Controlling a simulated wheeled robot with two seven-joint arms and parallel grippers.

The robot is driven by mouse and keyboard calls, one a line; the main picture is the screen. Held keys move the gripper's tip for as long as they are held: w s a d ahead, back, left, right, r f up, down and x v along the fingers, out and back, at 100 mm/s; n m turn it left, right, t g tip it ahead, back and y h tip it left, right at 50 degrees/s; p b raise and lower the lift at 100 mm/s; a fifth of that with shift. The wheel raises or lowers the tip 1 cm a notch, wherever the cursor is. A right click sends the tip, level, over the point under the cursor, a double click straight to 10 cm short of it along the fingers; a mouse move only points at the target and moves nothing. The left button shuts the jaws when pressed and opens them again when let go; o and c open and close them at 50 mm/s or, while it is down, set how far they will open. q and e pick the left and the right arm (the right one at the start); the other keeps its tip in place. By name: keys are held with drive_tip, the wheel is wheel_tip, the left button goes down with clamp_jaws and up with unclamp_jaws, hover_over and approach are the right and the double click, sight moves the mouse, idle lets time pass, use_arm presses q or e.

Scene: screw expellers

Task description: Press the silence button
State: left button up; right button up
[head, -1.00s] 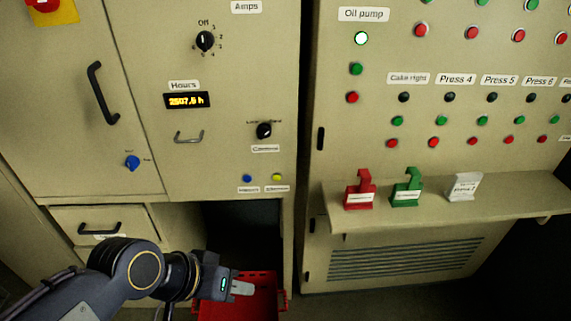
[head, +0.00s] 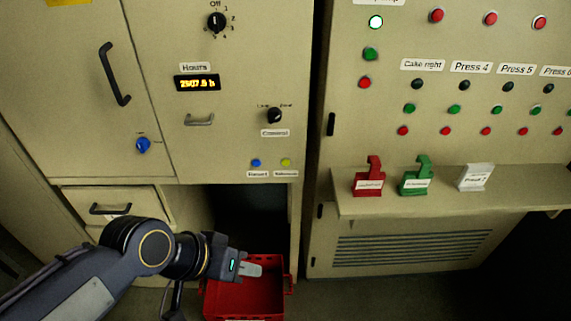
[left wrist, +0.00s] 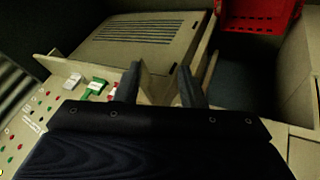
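Two small buttons sit side by side low on the middle cabinet panel in the head view: a blue button (head: 256,163) and a yellow button (head: 286,162). Each has a small white label below it, too blurred to read surely, so I cannot tell which one is the silence button. My left gripper (head: 250,268) is below these buttons, apart from the panel, above a red crate. In the left wrist view its two fingers (left wrist: 158,85) stand apart with nothing between them. My right gripper is not in view.
The red crate (head: 245,300) stands on the floor at an opening under the panel. A shelf (head: 450,205) at the right holds red (head: 368,180), green (head: 416,178) and white (head: 475,178) tags. A handle (head: 199,120) and a black knob (head: 274,115) stick out above the buttons.

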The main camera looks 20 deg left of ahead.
use_arm(q)
drive_tip(key=shift+c, duration=0.3)
clamp_jaws()
idle(1.4)
